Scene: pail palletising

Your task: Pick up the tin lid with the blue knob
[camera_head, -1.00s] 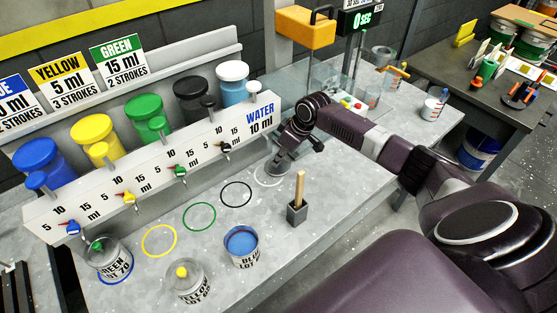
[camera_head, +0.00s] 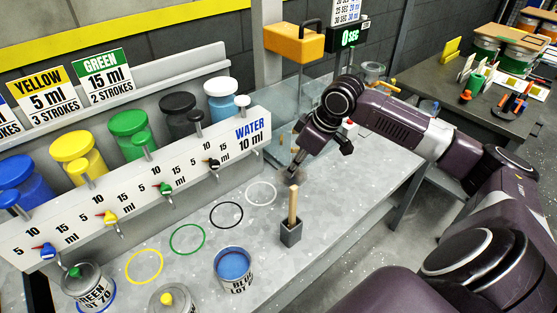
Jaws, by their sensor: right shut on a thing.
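The blue tin (camera_head: 236,283) stands open on the bench with blue paint inside. The green tin (camera_head: 88,290) has a lid with a green knob, and the yellow tin (camera_head: 178,304), cut by the lower edge, has a lid with a yellow knob. My left gripper is not in view.
Yellow, green, black and white rings mark the bench (camera_head: 330,205). The dispenser panel (camera_head: 140,190) with coloured taps runs along the left.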

